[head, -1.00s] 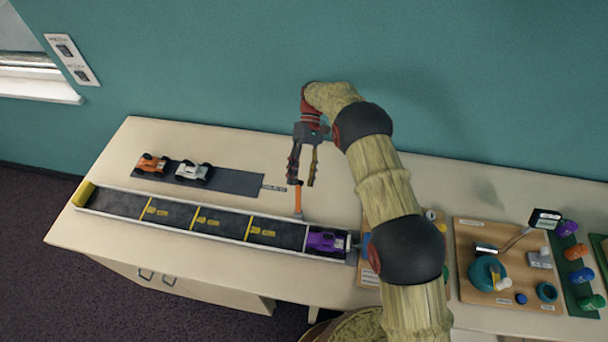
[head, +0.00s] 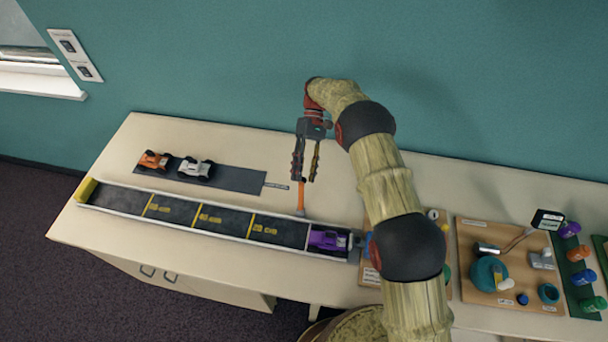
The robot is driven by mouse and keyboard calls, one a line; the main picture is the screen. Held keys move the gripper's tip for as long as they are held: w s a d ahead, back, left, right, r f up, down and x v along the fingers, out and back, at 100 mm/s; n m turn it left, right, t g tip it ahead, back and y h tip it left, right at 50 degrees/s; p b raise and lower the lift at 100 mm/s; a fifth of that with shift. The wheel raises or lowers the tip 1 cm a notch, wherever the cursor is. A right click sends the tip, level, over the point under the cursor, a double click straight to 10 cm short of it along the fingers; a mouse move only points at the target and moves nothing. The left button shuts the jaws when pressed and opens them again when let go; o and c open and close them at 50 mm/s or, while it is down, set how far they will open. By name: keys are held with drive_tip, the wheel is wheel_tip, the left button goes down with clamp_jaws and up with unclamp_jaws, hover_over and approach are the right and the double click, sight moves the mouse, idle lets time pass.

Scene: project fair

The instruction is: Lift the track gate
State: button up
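The track (head: 190,218) is a long dark strip with white walls and yellow cross lines, running along the front of the table. A purple car (head: 328,240) sits in its right end section. An orange upright piece (head: 301,198), apparently the gate's handle, stands at the track's far wall just left of the car. My gripper (head: 304,180) points down with its two fingers apart, over the top of the orange piece. I see nothing held. Whether the fingers straddle the piece or are in front of or behind it, I cannot tell.
An orange car (head: 153,161) and a white car (head: 196,169) stand on a dark mat (head: 240,180) behind the track. At right are a wooden board (head: 470,285) with a teal device and a green strip (head: 583,290) with coloured pieces. My arm hides part of the table's middle.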

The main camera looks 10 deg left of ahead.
drive_tip(key=v, duration=0.6)
drive_tip(key=shift+w+r, duration=0.2)
drive_tip(key=shift+w, duration=0.1)
idle(0.3)
